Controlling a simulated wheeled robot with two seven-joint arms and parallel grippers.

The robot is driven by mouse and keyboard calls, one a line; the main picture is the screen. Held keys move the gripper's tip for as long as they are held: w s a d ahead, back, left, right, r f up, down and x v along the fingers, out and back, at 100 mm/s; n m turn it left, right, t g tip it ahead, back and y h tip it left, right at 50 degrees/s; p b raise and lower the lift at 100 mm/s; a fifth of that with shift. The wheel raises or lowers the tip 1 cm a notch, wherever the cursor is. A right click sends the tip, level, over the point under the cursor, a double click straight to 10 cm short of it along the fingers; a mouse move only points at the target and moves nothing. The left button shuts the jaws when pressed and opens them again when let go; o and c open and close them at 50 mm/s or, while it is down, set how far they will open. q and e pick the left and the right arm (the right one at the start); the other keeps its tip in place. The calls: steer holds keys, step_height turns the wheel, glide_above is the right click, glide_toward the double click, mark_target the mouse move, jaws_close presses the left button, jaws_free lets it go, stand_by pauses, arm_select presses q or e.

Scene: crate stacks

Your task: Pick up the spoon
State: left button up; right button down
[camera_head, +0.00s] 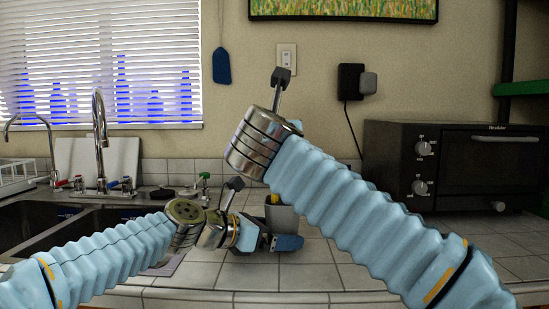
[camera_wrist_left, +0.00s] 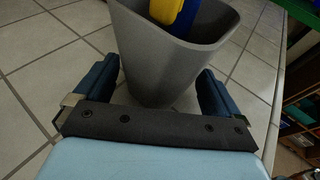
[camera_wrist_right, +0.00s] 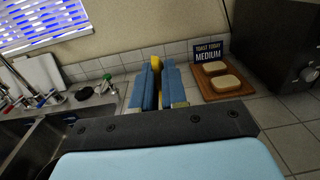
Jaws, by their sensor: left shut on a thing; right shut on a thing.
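A grey tapered cup (camera_wrist_left: 160,62) stands between the fingers of my left gripper (camera_wrist_left: 157,86), which is shut on its sides. A yellow piece (camera_wrist_left: 165,10) and a blue piece (camera_wrist_left: 189,14) show in its mouth. In the head view the cup (camera_head: 281,219) is partly hidden behind my arms, and one blue finger of my left gripper (camera_head: 287,243) shows beside it. In the right wrist view my right gripper (camera_wrist_right: 157,86) is nearly closed on a thin utensil with a yellow end (camera_wrist_right: 156,64). The fingers hide most of it; I cannot tell if it is the spoon.
A sink (camera_head: 62,219) with taps lies at the left. A black toaster oven (camera_head: 455,165) stands at the right. A wooden board (camera_wrist_right: 222,90) with bread slices and a small sign (camera_wrist_right: 208,51) sit near the wall. Tiled counter is clear at the front right.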

steer(key=s+r, duration=0.2)
steer(key=s, duration=1.6)
steer(key=shift+a+r, duration=0.35)
arm_select(q)
steer(key=o, duration=0.4)
